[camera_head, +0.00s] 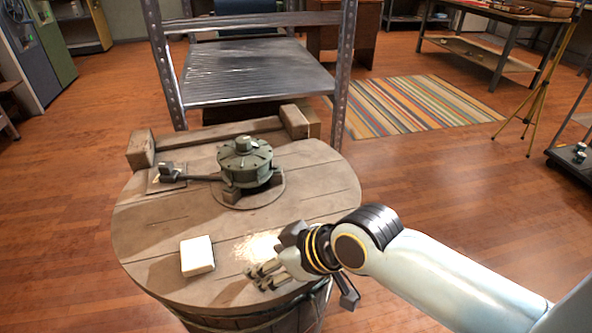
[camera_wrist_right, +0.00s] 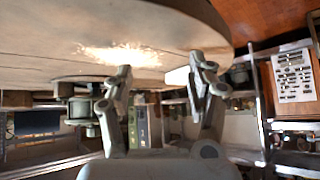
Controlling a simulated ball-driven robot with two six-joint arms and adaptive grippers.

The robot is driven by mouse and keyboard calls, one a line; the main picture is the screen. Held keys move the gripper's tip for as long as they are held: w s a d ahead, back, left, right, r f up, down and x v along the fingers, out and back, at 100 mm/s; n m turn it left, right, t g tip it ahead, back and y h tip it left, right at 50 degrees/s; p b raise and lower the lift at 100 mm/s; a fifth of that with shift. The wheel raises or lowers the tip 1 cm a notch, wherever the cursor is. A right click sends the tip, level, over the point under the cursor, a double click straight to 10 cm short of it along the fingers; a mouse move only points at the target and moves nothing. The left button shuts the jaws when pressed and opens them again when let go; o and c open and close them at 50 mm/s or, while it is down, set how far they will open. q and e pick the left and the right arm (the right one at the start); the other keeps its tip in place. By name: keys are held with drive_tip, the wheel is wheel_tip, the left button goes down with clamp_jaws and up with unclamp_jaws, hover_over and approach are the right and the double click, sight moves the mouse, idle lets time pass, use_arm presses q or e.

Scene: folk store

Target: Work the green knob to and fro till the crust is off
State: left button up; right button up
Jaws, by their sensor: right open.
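A dark green drum-shaped device (camera_head: 246,163) with a small knob on top stands on a round wooden barrel top (camera_head: 140,222). A pale, crumbly crust patch (camera_head: 258,246) lies on the wood, also in the right wrist view (camera_wrist_right: 120,56). A cream block (camera_head: 197,256) sits left of it. My right gripper (camera_head: 262,276) is open and empty near the front edge, close to the crust, right of the block. My left gripper is out of view.
Wooden battens (camera_head: 215,135) line the back of the barrel top. A metal shelf rack (camera_head: 255,75) stands close behind. A striped rug (camera_head: 410,105) and workbench (camera_head: 490,25) are farther off to the right. The wood left of the device's base is mostly clear.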

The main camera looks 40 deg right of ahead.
sight(296, 285)
drive_tip(key=shift+s+d+f+g+h, duration=0.2)
drive_tip(key=shift+s+d+g, duration=0.15)
drive_tip(key=shift+s, duration=0.35)
drive_tip(key=shift+s+d+f+g+h, duration=0.2)
drive_tip(key=shift+s+d+g, duration=0.1)
drive_tip(key=shift+s, duration=0.35)
drive_tip(key=shift+s+d+f+g+h, duration=0.1)
drive_tip(key=shift+s+d+g+h, duration=0.2)
drive_tip(key=shift+s, duration=0.4)
